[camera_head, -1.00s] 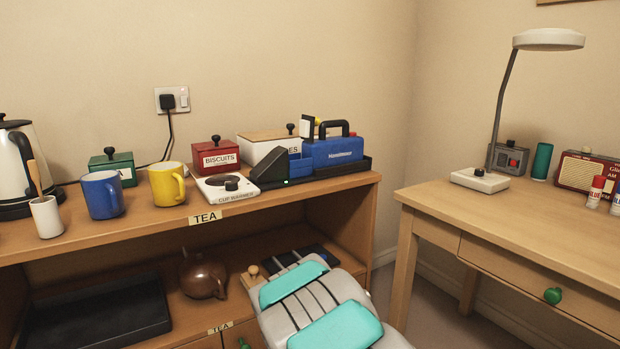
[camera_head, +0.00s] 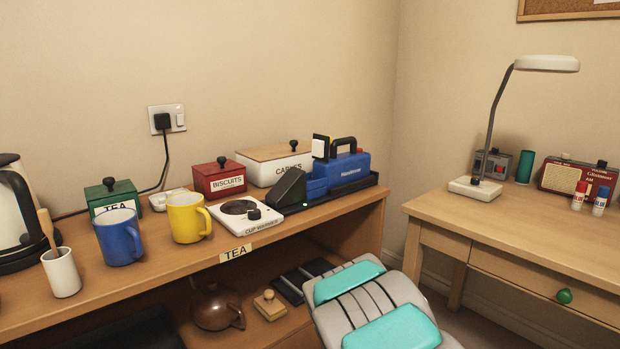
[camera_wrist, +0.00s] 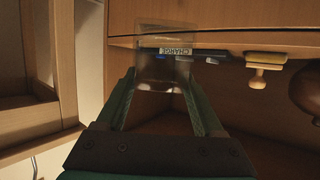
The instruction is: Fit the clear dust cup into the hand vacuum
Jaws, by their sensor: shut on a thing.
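The blue hand vacuum (camera_head: 342,170) sits in a dark tray on the wooden sideboard, at the right end of its top, with its black handle up. In the wrist view the clear dust cup (camera_wrist: 163,72) is between the fingertips of my gripper (camera_wrist: 163,85). The gripper is shut on it, and its green fingers run along both sides. The cup is see-through, and a CHARGE label shows through it. In the head view neither the cup nor the gripper shows; only my grey and teal arm parts are at the bottom.
The sideboard top also holds a cup warmer (camera_head: 245,214), yellow mug (camera_head: 188,217), blue mug (camera_head: 118,237), biscuits tin (camera_head: 219,178) and cables box (camera_head: 274,164). The lower shelf holds a brown teapot (camera_head: 216,306). A desk (camera_head: 520,232) stands right, past a gap.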

